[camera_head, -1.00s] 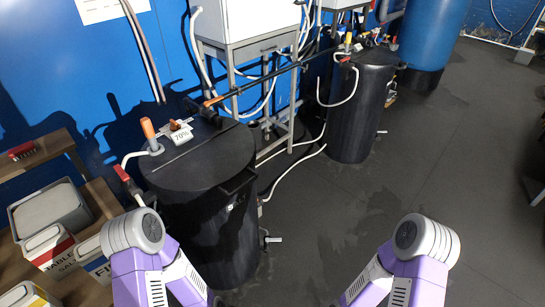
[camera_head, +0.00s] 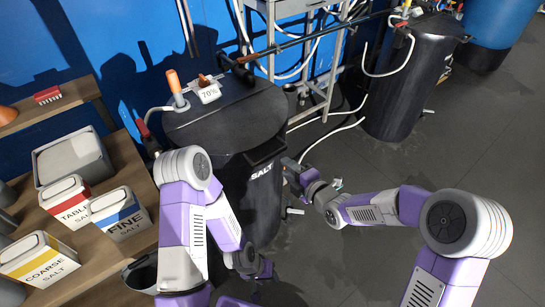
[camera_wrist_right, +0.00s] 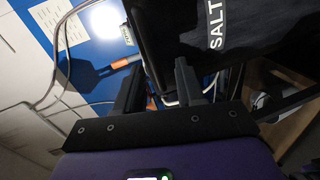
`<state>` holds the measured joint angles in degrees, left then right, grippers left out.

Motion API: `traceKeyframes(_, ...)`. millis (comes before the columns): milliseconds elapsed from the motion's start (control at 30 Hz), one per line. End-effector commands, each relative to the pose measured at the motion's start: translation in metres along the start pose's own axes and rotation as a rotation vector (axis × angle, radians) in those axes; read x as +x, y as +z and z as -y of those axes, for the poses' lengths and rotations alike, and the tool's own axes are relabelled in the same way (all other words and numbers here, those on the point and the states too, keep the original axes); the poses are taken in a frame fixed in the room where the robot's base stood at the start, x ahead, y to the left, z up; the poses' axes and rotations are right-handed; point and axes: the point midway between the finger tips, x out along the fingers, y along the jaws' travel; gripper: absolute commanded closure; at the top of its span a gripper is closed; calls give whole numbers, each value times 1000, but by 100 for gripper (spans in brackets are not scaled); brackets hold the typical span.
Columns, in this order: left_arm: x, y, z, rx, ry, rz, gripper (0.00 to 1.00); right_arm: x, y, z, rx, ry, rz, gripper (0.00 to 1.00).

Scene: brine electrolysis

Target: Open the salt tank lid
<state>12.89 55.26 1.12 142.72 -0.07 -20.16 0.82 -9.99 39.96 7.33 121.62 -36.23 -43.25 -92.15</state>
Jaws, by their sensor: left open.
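The black salt tank (camera_head: 262,200) stands upright, with white SALT lettering on its side. Its round black lid (camera_head: 230,118) is closed and has a handle (camera_head: 266,150) at the front right edge. My right gripper (camera_head: 289,170) is just right of the tank, slightly below the handle. In the right wrist view my right gripper (camera_wrist_right: 157,75) is open, with an empty gap between its fingers. The dark tank side with its lettering (camera_wrist_right: 216,25) fills the upper right there. My left gripper (camera_head: 264,272) is open and low, in front of the tank base.
On the lid are an orange-capped fitting (camera_head: 175,88) and a 70% tag (camera_head: 209,93). A wooden shelf (camera_head: 122,165) at left holds salt boxes, including fine salt (camera_head: 118,214). A second black tank (camera_head: 405,80) stands behind right. Hoses (camera_head: 330,125) lie on the floor.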

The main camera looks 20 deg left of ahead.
Motion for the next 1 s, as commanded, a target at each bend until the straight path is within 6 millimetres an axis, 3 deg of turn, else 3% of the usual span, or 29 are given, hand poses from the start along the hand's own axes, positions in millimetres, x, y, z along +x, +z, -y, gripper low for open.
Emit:
traceKeyframes(133,2,0,1,0,0,0,57,10,-5,-12,-79,31,-16,62)
traceKeyframes(600,9,-1,3,0,0,0,57,72,-6,-12,-77,29,-15,62)
traceKeyframes(1000,9,-1,3,0,0,0,57,78,-6,-13,-75,28,-14,65)
